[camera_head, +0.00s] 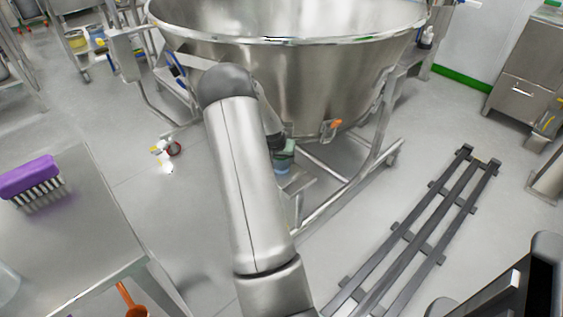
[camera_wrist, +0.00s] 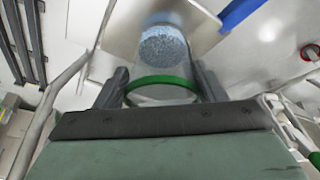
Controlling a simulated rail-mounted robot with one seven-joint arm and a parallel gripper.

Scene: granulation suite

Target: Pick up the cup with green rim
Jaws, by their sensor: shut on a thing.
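The cup with green rim (camera_wrist: 160,82) is between my gripper's two fingers in the wrist view. Its green rim faces the camera, and its clear body runs away to a speckled blue area (camera_wrist: 163,45) at the far end. My gripper (camera_wrist: 162,84) is shut on the cup. In the head view, the cup (camera_head: 283,167) shows small and bluish below my gripper (camera_head: 284,152), beside the large steel bowl. My arm hides part of this area. I cannot tell whether the cup touches the surface under it.
A large steel bowl (camera_head: 300,75) on a tubular frame (camera_head: 345,185) stands close behind my gripper. A steel table (camera_head: 75,235) at left carries a purple brush (camera_head: 30,177). A dark rail rack (camera_head: 420,235) lies at right. Small items (camera_head: 168,150) are on the floor.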

